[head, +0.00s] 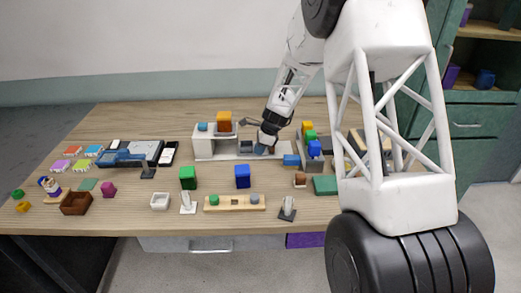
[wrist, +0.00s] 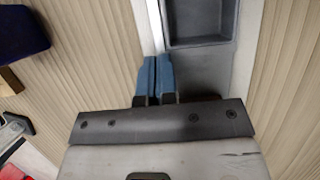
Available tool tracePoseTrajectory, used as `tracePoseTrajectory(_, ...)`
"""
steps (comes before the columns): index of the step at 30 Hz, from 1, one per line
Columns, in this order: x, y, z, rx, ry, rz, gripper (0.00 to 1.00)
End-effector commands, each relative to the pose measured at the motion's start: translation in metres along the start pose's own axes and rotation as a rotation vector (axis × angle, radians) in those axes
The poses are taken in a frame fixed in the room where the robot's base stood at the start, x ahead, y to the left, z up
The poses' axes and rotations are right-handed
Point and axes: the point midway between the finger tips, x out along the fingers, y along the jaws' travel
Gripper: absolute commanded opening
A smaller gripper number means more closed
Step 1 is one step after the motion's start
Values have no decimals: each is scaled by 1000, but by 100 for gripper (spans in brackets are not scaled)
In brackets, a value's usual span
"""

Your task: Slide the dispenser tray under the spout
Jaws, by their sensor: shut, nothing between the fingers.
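The white dispenser (head: 216,132) stands at the back middle of the table, with an orange block on top and a white base running out to the right. The dark grey tray (head: 246,146) sits on this base, just right of the dispenser body. In the wrist view the tray (wrist: 202,43) is a shallow, empty recess at the top. My gripper (head: 263,149) is low over the base, right of the tray. Its blue fingers (wrist: 156,62) are shut together with nothing between them, close to the tray's near corner. Whether they touch it is unclear. The spout cannot be made out.
Colored blocks (head: 313,147) stand close to the right of my gripper. A green block (head: 188,177), a blue block (head: 242,176) and a wooden strip (head: 235,203) stand in front. A black-and-grey device (head: 145,152) lies left. Bare table lies between the device and dispenser.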

Motion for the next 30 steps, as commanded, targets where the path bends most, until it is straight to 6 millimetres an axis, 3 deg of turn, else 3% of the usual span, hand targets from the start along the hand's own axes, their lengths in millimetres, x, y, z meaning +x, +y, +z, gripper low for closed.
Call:
tracePoseTrajectory(8,-12,0,0,0,-1,-1,0)
tracePoseTrajectory(24,-82,0,0,0,0,-2,0)
tracePoseTrajectory(30,-97,0,0,0,0,-1,0)
